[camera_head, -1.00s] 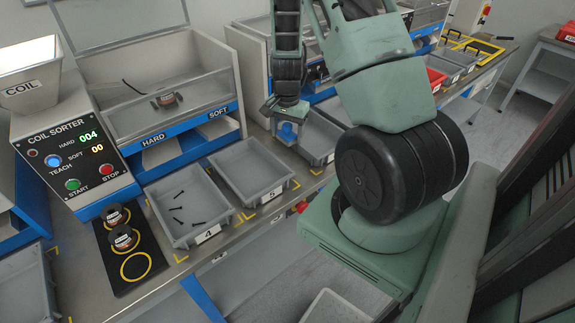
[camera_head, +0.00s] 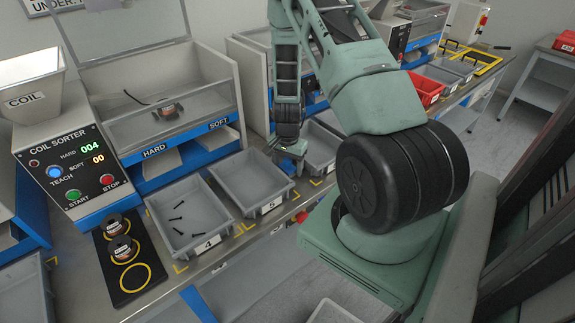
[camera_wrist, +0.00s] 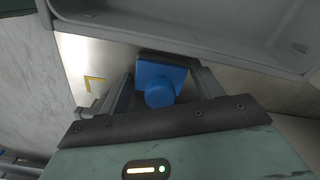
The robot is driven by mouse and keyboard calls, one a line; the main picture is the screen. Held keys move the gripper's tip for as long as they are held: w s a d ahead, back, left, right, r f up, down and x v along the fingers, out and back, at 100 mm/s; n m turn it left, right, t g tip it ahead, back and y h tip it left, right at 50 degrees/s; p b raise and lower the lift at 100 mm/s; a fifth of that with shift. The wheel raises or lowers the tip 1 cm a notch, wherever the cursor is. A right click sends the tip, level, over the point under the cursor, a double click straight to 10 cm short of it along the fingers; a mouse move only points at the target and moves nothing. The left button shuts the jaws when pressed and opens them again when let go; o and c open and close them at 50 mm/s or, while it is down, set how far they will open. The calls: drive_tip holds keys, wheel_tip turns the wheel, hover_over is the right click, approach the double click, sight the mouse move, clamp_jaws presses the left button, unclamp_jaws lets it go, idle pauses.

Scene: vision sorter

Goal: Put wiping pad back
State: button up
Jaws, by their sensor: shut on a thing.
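The wiping pad (camera_wrist: 160,82) is a blue block with a round blue knob, seen in the wrist view. My gripper (camera_wrist: 163,84) is shut on it, with a dark finger on each side. The pad's underside is hidden, so I cannot tell whether it touches the bench. In the head view my gripper (camera_head: 291,151) is low by the bench, between grey bin 5 (camera_head: 284,193) and another grey bin (camera_head: 331,143) to its right. The pad is mostly hidden there.
A yellow corner mark (camera_wrist: 92,84) lies on the bare bench beside the pad. A grey bin wall (camera_wrist: 215,48) runs close by in the wrist view. Bin 4 (camera_head: 213,242) holds several black pieces. The coil sorter (camera_head: 72,165) stands at left.

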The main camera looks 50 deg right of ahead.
sight(287, 159)
drive_tip(key=shift+f, duration=0.2)
drive_tip(key=o, duration=0.9)
drive_tip(key=shift+r, duration=0.1)
wheel_tip(287, 159, up, 12)
drive_tip(key=shift+r+b, duration=0.15)
drive_tip(key=shift+b, duration=0.15)
drive_tip(key=w+a+r+n+y, duration=0.1)
drive_tip(key=a+r+n, duration=0.4)
drive_tip(key=a, duration=0.7)
drive_tip(key=w+a+r+n+y, duration=0.1)
drive_tip(key=a+r+n, duration=0.3)
drive_tip(key=a, duration=0.8)
drive_tip(key=s+a+r+n, duration=0.2)
drive_tip(key=s+a+n, duration=0.2)
drive_tip(key=s+a, duration=0.1)
drive_tip(key=s+a+r+n+h, duration=0.1)
drive_tip(key=s+a+r+n, duration=0.2)
drive_tip(key=s+a+n, duration=0.2)
drive_tip(key=s+a+r+n, duration=0.2)
drive_tip(key=s+a+n, duration=0.3)
drive_tip(key=s, duration=0.4)
drive_tip(key=shift+a+r, duration=0.3)
drive_tip(key=shift+a, duration=0.45)
